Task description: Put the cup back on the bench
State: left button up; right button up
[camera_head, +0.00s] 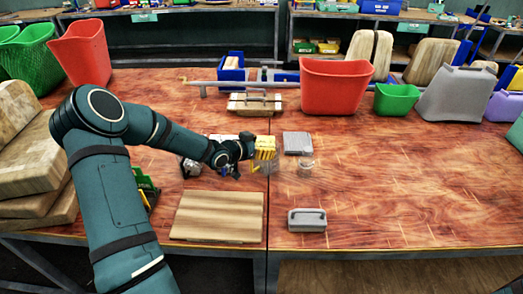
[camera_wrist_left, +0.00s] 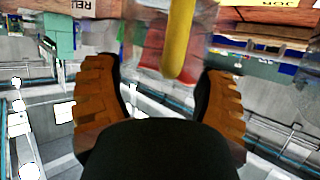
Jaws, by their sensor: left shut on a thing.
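A clear cup (camera_head: 267,168) with a yellow handle is at my left gripper (camera_head: 262,150), over the middle of the bench (camera_head: 400,180). In the left wrist view the yellow handle of the cup (camera_wrist_left: 181,40) runs between the two orange ridged fingers of the left gripper (camera_wrist_left: 165,95). The left gripper is shut on the cup. The cup's base is hard to make out, so I cannot tell whether it touches the bench. My right gripper is not in view.
A clear vessel (camera_head: 306,168) stands just right of the cup. A grey flat block (camera_head: 297,143), a grey handled block (camera_head: 307,220) and a wooden board (camera_head: 218,216) lie nearby. Red (camera_head: 335,86) and green bins (camera_head: 396,99) line the back. The bench's right side is clear.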

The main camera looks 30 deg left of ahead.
pick_arm(q)
jog(key=shift+f, duration=0.25)
jog(key=shift+f, duration=0.2)
jog(key=o, duration=1.2)
